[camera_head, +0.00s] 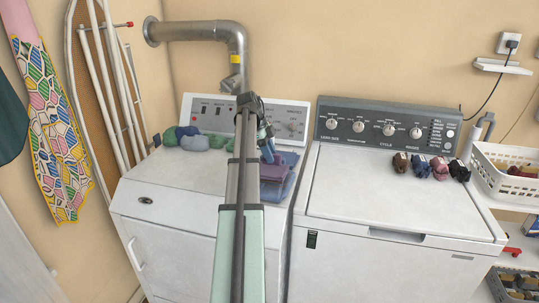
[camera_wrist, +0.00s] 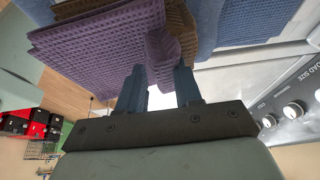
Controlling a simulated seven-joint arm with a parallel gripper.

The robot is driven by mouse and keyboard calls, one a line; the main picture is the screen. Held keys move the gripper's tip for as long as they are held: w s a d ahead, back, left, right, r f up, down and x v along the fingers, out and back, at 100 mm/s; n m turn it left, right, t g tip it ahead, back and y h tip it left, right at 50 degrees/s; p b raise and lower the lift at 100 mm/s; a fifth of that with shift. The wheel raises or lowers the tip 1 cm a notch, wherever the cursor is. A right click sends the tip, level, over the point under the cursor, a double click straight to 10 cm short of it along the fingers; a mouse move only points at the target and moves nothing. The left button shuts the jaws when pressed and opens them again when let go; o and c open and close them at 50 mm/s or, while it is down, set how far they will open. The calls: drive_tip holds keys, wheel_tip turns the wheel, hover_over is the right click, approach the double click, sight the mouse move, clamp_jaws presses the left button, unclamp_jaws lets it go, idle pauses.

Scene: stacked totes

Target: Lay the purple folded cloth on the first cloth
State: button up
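The purple folded cloth (camera_head: 273,172) is at the right side of the left machine's top, partly hidden by my arm. It overlaps a blue folded cloth (camera_head: 285,187). In the wrist view the purple cloth (camera_wrist: 95,45) shows a waffle weave, and a bunched fold of it stands between my fingers. My gripper (camera_head: 266,143) is at this fold; in the wrist view its two fingers (camera_wrist: 160,82) lie on either side and appear closed on it. Brown cloth (camera_wrist: 182,22) and blue cloth (camera_wrist: 235,22) show beside the purple one. Whether the purple cloth is lifted cannot be told.
Several green and grey rolled items (camera_head: 194,142) lie at the back left of the same machine. Several dark rolled items (camera_head: 438,168) lie on the right washer (camera_head: 390,205). A white basket (camera_head: 505,172) stands at the far right. The left machine's front left top is clear.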

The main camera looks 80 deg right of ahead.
drive_tip(key=v, duration=0.7)
drive_tip(key=shift+w+r, duration=0.15)
drive_tip(key=shift+w, duration=0.05)
drive_tip(key=shift+d, duration=0.1)
